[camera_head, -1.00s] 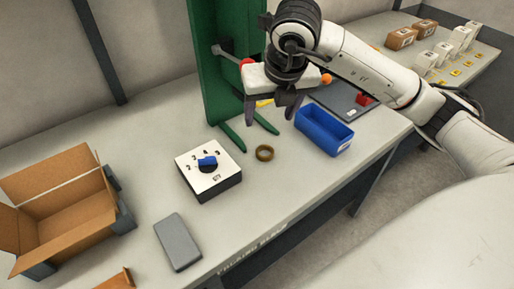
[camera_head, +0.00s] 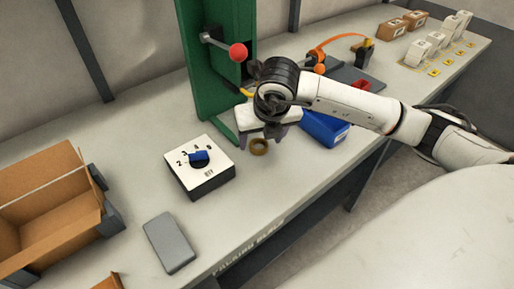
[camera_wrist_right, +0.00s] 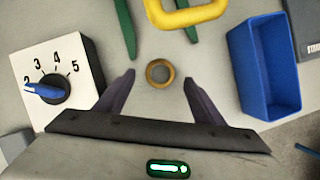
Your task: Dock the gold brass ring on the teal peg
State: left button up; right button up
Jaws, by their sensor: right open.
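The gold brass ring (camera_head: 259,146) lies flat on the table; it also shows in the right wrist view (camera_wrist_right: 160,72). My right gripper (camera_head: 262,140) is open above it, with its fingers pointing down. In the right wrist view the ring sits centred just beyond the two fingertips (camera_wrist_right: 158,76), with a gap on both sides. I cannot make out a teal peg in these frames. My left gripper is not in view.
A dial box (camera_head: 200,175) stands left of the ring and a blue bin (camera_head: 325,130) right of it. A green press frame (camera_head: 205,60) with a red-knobbed lever stands behind. A grey slab (camera_head: 170,243) and cardboard box (camera_head: 60,215) are at left.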

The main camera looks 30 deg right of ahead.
jog(key=x, duration=0.2)
jog(key=shift+w+f+b, duration=0.1)
jog(key=shift+f+b, duration=0.2)
jog(key=shift+b, duration=0.1)
jog(key=shift+r, duration=0.15)
jog(key=c, duration=1.4)
